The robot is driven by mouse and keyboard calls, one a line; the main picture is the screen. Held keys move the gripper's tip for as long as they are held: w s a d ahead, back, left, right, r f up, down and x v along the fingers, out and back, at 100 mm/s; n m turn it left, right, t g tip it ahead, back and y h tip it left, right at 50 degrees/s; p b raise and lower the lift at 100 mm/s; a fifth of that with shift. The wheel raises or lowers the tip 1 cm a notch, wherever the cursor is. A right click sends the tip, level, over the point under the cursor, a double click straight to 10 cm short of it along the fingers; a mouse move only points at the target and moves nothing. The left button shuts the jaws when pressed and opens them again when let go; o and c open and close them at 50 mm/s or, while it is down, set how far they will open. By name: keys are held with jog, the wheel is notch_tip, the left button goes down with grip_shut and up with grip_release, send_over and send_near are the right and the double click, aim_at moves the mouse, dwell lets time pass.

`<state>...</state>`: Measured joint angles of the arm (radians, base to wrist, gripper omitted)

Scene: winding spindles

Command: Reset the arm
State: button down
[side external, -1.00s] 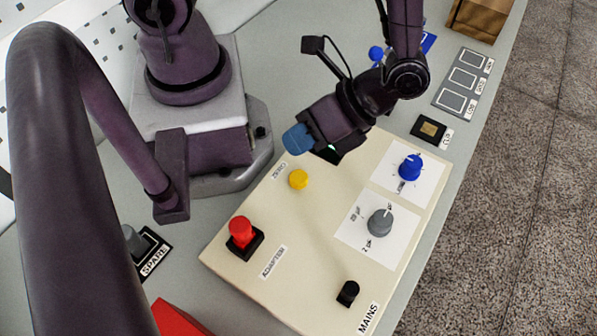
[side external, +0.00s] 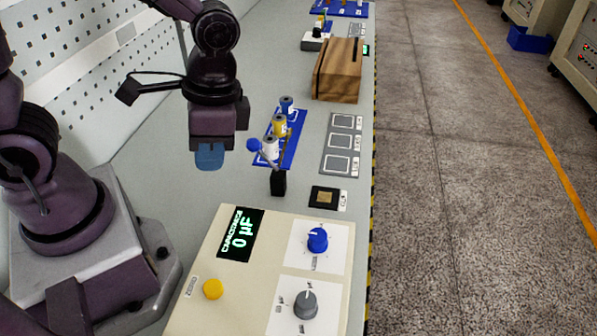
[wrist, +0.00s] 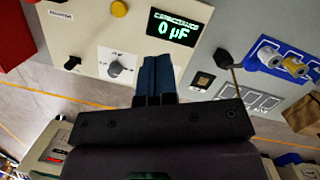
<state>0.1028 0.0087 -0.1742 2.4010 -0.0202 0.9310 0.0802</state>
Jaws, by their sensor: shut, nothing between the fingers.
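My gripper (side external: 210,158) has blue fingers pressed together with nothing between them. In the side external view it hangs pointing down above the grey bench, behind the cream meter panel (side external: 205,275) and left of the blue rack (side external: 293,146). In the wrist view the blue fingers (wrist: 157,78) stand shut in front of the panel. The panel's display (side external: 240,235) reads 0 µF; it also shows in the wrist view (wrist: 172,28).
The panel carries a yellow button (side external: 213,289), a blue knob (side external: 317,240) and a grey knob (side external: 305,300). A black stand with a blue-ball lever (side external: 278,183) is near the rack, which holds several cylinders. A wooden block (side external: 338,70) stands farther back.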

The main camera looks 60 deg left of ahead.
jog(key=s+a+r+n+t, duration=0.1)
jog(key=a+r+n+t, duration=0.3)
jog(key=r, duration=0.9)
jog(key=a+t, duration=0.2)
jog(key=t, duration=0.1)
jog(key=shift+r+t, duration=0.2)
jog(key=shift+t, duration=0.2)
